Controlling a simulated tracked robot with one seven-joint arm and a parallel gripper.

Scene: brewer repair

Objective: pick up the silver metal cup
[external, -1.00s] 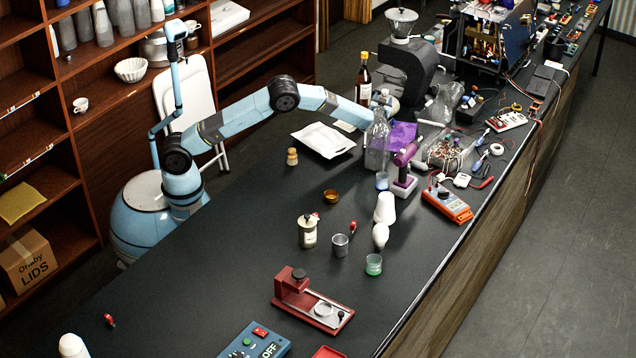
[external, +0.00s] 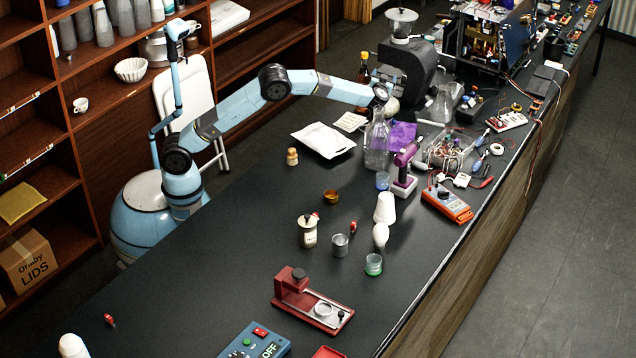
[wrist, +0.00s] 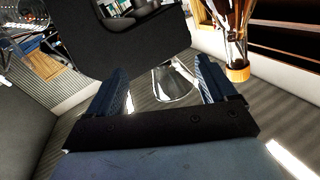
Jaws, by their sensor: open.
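A small silver metal cup (external: 340,245) stands upright on the dark counter in the external view, between a cream pot with a dark lid (external: 308,231) and a green-based glass (external: 373,265). My gripper (wrist: 162,68) is open, its two dark blue fingers apart in the wrist view. Beyond and between them shows a shiny silvery, see-through-looking vessel (wrist: 174,84); I cannot tell what it is, and nothing is clearly held. In the external view my arm's end is at the back of the counter, near the black grinder (external: 405,70), well away from that cup. The fingers are unclear there.
An amber bottle (external: 363,72) stands behind my arm's end; a clear tall bottle (external: 377,145) stands in front of it. The counter's left front is mostly clear.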

